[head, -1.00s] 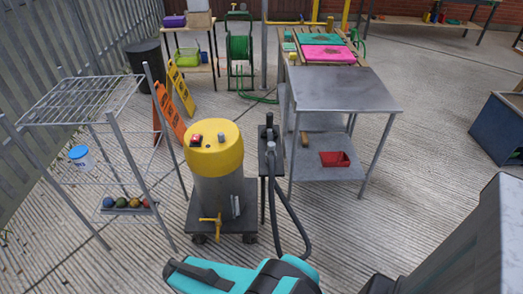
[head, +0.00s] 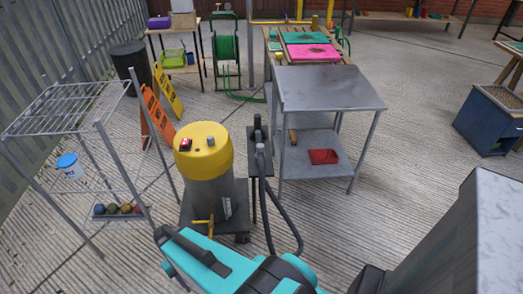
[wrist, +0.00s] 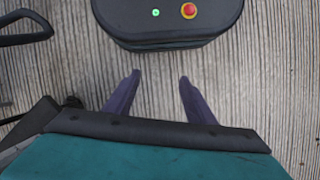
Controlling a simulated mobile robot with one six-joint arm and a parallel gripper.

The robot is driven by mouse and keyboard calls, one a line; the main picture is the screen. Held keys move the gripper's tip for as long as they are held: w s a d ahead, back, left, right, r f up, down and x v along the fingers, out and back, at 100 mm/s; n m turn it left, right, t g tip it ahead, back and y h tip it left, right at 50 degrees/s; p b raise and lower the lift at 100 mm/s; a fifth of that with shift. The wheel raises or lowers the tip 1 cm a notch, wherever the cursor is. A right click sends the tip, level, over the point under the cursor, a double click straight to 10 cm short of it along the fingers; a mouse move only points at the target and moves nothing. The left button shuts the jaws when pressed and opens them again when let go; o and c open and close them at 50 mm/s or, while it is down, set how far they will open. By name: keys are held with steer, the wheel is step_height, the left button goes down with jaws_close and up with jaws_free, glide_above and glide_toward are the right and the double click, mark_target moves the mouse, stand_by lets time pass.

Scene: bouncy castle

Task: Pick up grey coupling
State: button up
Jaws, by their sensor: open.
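A grey hose end (head: 261,158) stands upright by a small dark stand, joined to a dark hose that loops down to the ground. It may be the grey coupling, but it is too small to tell. Beside it is a yellow-topped grey cylinder (head: 203,150) on a dark wheeled base. My gripper (wrist: 160,76) is open in the wrist view, its two dark purple fingers apart with only ribbed ground between them. The head view shows my teal arm low in the middle, and the gripper's fingers cannot be made out there.
A wire rack (head: 66,106) stands left, with several coloured balls on its low shelf. A metal table (head: 330,88) stands right of the hose, with a red tray (head: 323,157) on its lower shelf. A blue cabinet (head: 487,122) is far right. Open ground lies between table and cabinet.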

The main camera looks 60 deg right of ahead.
steer(key=w+d+r+m+t+p, duration=0.1)
steer(key=w+d+r+m, duration=0.1)
steer(key=w+d+r, duration=0.4)
steer(key=w+d+r+m+t+p, duration=0.15)
steer(key=d+r, duration=0.25)
steer(key=d, duration=0.4)
step_height(320, 180, up, 31)
steer(key=m+t+p, duration=0.2)
steer(key=m+p, duration=0.4)
steer(key=m, duration=0.1)
glide_above(260, 145)
steer(key=shift+a+n+h, duration=0.1)
steer(key=shift+n+h, duration=0.15)
steer(key=shift+h, duration=0.15)
steer(key=shift+f, duration=0.15)
steer(key=shift+f+p, duration=1.25)
steer(key=shift+f, duration=2.95)
steer(key=shift+f, duration=0.15)
